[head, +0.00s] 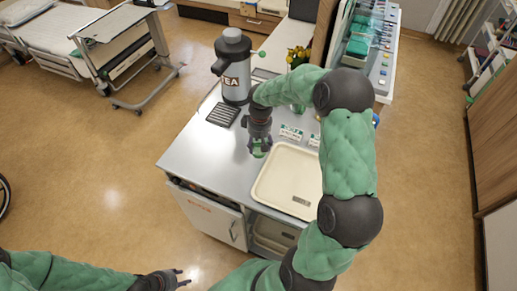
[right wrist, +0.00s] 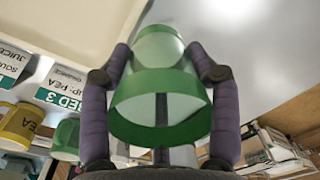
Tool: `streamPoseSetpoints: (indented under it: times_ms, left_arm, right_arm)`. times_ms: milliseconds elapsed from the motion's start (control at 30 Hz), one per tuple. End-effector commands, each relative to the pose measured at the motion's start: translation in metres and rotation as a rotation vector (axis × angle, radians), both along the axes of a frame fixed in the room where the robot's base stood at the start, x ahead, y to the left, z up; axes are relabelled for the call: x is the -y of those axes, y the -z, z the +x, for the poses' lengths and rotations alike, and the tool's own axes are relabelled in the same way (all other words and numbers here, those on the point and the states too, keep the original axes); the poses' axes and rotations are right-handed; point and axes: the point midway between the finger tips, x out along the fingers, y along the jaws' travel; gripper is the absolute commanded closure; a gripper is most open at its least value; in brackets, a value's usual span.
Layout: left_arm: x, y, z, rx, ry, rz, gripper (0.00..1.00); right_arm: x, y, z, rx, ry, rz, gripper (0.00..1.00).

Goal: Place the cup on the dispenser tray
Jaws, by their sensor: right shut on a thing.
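A pale cup with green bands (right wrist: 160,95) is between the fingers of my right gripper (right wrist: 165,65), which is shut on it. In the head view my right gripper (head: 260,147) is above the steel counter, with a bit of the green cup (head: 261,153) showing under it. The dispenser tray (head: 223,115), a dark slatted grille, lies bare on the counter in front of the grey tea dispenser (head: 236,85). The cup is apart from it, to its right and nearer to me. My left gripper (head: 184,277) is open and empty, low at the bottom of the head view.
A cream tray (head: 279,181) lies on the counter to the right. Label cards (head: 291,133) stand behind it. The right wrist view shows a yellow mug (right wrist: 20,122) and a green one (right wrist: 66,138). The counter's front left (head: 195,152) is clear.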

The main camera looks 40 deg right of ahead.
Motion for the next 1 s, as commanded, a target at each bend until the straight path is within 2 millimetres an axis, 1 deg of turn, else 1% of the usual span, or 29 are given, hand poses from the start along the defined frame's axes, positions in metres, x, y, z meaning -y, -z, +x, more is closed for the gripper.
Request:
streamPoseSetpoints:
  times_ms: [67,267,500,533,800,933,967,1000]
  left_arm:
    - [0.0,0.001,0.0,0.0,0.0,0.0,0.6]
    - [0.0,0.002,0.0,0.0,0.0,0.0,0.6]
    - [0.0,0.007,0.0,0.0,0.0,0.0,0.6]
    - [0.0,0.007,0.0,0.0,0.0,0.0,0.6]
    - [0.0,0.007,0.0,0.0,0.0,0.0,0.6]
    - [0.0,0.01,0.0,0.0,0.0,0.0,0.6]
    - [0.0,0.009,0.0,0.0,0.0,0.0,0.6]
    - [0.0,0.009,0.0,0.0,0.0,0.0,0.6]
  right_arm:
    - [0.003,0.007,0.005,-0.001,0.001,0.0,0.77]
    - [0.007,0.015,0.011,0.0,0.001,0.0,0.77]
    - [0.008,0.045,0.012,-0.002,0.001,0.001,0.77]
    - [0.008,0.047,0.013,0.0,0.001,0.001,0.77]
    - [0.008,0.048,0.013,0.001,0.001,0.0,0.77]
    - [0.008,0.051,0.013,0.001,0.0,0.0,0.77]
    - [0.008,0.051,0.013,0.0,0.0,0.0,0.33]
    - [0.008,0.051,0.013,0.0,0.0,0.0,0.22]
